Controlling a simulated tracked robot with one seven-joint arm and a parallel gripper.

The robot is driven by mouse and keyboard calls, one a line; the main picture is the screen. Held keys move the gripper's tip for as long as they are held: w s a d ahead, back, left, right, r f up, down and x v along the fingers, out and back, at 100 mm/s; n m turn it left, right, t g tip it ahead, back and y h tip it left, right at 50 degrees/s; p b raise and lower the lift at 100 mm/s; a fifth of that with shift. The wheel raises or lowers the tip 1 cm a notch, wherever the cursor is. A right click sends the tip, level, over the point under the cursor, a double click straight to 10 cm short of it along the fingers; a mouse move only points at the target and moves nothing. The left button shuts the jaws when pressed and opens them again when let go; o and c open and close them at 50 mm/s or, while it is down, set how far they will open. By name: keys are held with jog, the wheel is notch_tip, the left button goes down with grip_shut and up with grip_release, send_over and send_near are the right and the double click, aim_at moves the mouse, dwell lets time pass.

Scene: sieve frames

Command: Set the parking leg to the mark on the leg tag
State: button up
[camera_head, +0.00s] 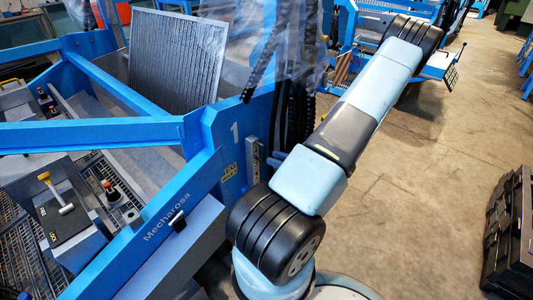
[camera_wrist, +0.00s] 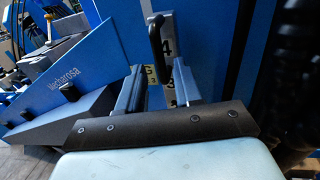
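The parking leg shows in the head view as an upright grey metal strip (camera_head: 253,160) on the blue frame, right of the white "1". In the wrist view a number scale (camera_wrist: 168,48) runs down it, with a "4" readable; the lower marks are small. A dark upright handle (camera_wrist: 156,36) stands in front of the scale. A yellow tag (camera_wrist: 150,76) is beside the scale, partly hidden by a finger; it also shows in the head view (camera_head: 229,172), too small to read. My gripper (camera_wrist: 157,88) is open, its fingers apart below the handle's visible part. Contact cannot be told.
The blue Mecharosa machine (camera_head: 165,222) fills the left, with a grey sieve panel (camera_head: 175,60) leaning in it. Black crates (camera_head: 510,230) stand at the right. The concrete floor between is clear.

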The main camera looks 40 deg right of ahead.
aim_at(264, 159)
jog(key=shift+x, duration=2.8)
grip_shut()
jog(key=shift+f, duration=0.1)
